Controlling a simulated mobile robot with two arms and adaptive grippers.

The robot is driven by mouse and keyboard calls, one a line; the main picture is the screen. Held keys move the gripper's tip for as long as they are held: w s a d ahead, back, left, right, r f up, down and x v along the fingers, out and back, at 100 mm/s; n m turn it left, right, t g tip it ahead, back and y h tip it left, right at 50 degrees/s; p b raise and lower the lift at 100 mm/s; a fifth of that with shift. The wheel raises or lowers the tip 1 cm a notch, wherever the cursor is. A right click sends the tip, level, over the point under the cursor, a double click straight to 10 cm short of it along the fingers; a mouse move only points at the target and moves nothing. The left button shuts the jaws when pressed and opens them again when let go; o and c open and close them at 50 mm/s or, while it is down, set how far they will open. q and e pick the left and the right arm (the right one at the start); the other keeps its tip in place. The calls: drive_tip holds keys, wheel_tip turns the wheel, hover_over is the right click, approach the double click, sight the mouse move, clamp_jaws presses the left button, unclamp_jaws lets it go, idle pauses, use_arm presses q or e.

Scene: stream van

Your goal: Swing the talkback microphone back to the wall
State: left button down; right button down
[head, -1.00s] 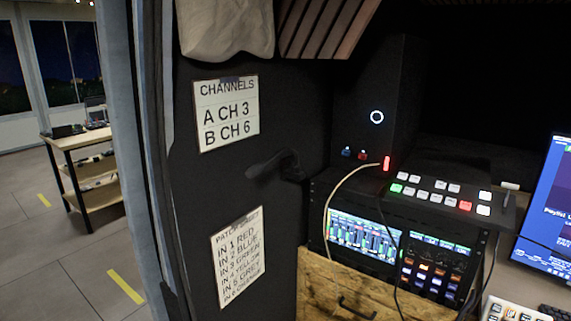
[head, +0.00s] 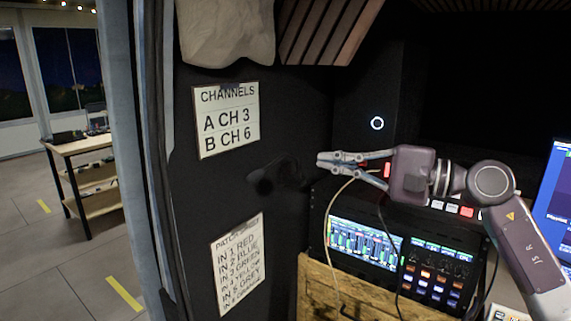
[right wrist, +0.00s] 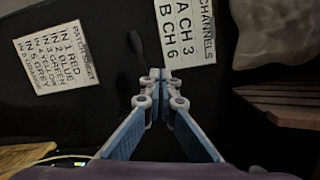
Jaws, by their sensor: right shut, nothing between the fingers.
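The talkback microphone (head: 264,181) is a small dark shape against the black wall, between the two paper signs and left of the rack. Its outline is hard to make out. In the right wrist view a dark elongated shape (right wrist: 137,36), probably the microphone, lies just left of and beyond the fingertips. My right gripper (head: 320,162) reaches in from the right with its fingers pointing left. Its fingertips (right wrist: 155,74) are together with nothing between them. In the head view they are just right of the microphone; I cannot tell whether they touch it. My left gripper is not in view.
A channels sign (head: 227,120) and a patch sheet (head: 238,262) are on the wall. The rack (head: 365,241) with lit screens and a pale cable (head: 327,237) lie below my right gripper. A slatted panel (head: 322,30) is above. A monitor (head: 556,205) stands at right.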

drive_tip(key=w+d+n+h, duration=0.1)
drive_tip(key=d+n+h, duration=0.1)
drive_tip(key=d, duration=0.1)
drive_tip(key=p, duration=0.7)
approach(273, 163)
drive_tip(key=r+x, duration=0.1)
drive_tip(key=x, duration=0.4)
drive_tip(key=shift+w+a+f+p, duration=0.3)
drive_tip(key=shift+w+a+f, duration=0.25)
drive_tip(key=shift+f, duration=0.05)
drive_tip(key=shift+w+a+f, duration=0.1)
drive_tip(key=shift+a+f, duration=0.05)
drive_tip(key=a+b, duration=0.1)
drive_tip(key=b, duration=0.2)
drive_tip(key=shift+w+a, duration=0.3)
drive_tip(key=shift+a, duration=0.05)
